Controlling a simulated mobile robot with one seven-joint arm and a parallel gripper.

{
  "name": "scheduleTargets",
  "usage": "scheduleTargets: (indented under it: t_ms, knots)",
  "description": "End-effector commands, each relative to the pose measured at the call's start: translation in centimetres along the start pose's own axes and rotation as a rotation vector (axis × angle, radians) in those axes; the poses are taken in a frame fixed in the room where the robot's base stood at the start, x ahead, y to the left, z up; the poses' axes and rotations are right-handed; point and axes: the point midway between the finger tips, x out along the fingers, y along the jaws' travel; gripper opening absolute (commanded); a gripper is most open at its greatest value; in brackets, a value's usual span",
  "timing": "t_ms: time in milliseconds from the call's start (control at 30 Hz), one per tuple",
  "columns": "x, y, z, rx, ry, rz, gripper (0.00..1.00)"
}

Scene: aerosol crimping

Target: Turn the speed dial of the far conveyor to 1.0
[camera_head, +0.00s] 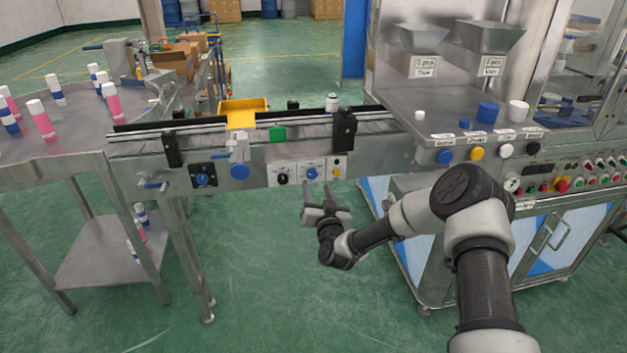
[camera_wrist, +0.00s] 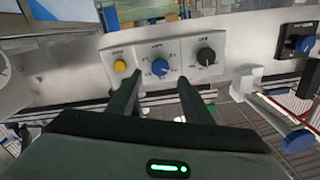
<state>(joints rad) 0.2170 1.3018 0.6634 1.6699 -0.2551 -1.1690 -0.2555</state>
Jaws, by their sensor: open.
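The conveyor (camera_head: 215,163) runs across the middle of the head view. A light panel on its front side has a black dial (camera_head: 283,179), a blue dial (camera_head: 311,174) and a yellow button (camera_head: 336,171). In the wrist view the blue dial (camera_wrist: 160,67) sits between the yellow button (camera_wrist: 120,66) and the black dial (camera_wrist: 206,56). The labels and scale are too small to read, so I cannot tell which is the speed dial or its setting. My gripper (camera_head: 323,192) is open and empty in front of the panel. In the wrist view its fingers (camera_wrist: 161,82) frame the blue dial without visibly gripping it.
A round table (camera_head: 70,150) with spray cans stands left. A machine with buttons (camera_head: 530,178) stands right. Green floor lies open in front.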

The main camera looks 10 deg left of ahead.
Motion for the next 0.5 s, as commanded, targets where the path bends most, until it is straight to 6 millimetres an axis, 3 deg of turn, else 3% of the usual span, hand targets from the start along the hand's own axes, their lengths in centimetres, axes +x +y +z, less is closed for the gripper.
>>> scheduleTargets:
  t_ms: [200,500]
  knots:
    - [4.1,0.0,0.1,0.001,0.001,0.001,0.46]
    - [6.4,0.0,0.0,0.001,0.000,0.000,0.46]
